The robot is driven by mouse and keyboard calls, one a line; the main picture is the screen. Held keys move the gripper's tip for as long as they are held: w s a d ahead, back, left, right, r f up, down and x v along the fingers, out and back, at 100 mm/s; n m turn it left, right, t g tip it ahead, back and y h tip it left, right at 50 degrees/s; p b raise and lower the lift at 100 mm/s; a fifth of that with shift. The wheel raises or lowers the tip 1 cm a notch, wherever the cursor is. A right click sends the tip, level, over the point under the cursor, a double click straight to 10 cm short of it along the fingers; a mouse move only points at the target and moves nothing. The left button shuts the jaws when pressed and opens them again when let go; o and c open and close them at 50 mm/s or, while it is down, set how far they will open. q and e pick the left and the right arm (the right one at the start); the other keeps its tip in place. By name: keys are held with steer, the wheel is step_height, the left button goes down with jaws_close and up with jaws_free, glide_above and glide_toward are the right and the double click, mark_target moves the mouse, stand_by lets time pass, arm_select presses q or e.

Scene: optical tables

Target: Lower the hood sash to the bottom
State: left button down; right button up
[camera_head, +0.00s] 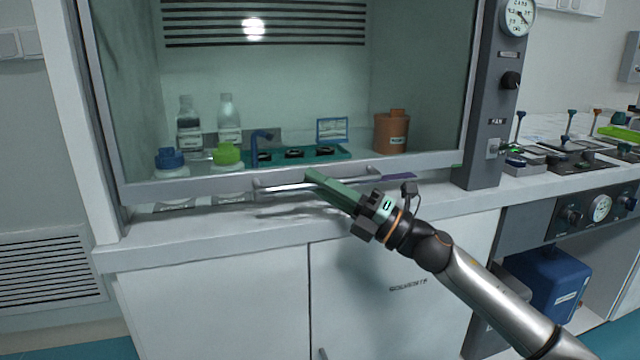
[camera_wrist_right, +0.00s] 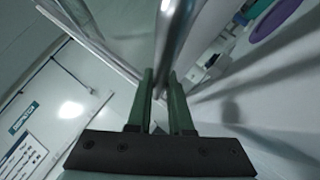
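The hood sash is a glass pane with a pale bottom rail (camera_head: 215,186), low over the front of the hood bench. A narrow gap shows below the rail at the left, with bottle bases visible through it. A metal bar handle (camera_head: 283,189) runs along the rail. My right gripper (camera_head: 312,176) reaches it from the lower right, its green fingers at the bar's middle. In the right wrist view the handle bar (camera_wrist_right: 178,25) runs between the two close fingers (camera_wrist_right: 160,85), which appear shut on it. My left gripper is in neither view.
Behind the glass stand clear bottles (camera_head: 189,128), a blue-capped bottle (camera_head: 170,160), a green-capped bottle (camera_head: 227,154), a teal tray (camera_head: 335,154) and a brown jar (camera_head: 391,132). A grey control column (camera_head: 486,110) borders the hood at right. White cabinets (camera_head: 215,310) lie below.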

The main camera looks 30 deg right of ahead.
steer(key=o, duration=0.4)
steer(key=v, duration=1.2)
steer(key=shift+s+d, duration=0.15)
steer(key=shift+s, duration=0.05)
steer(key=shift+f, duration=0.1)
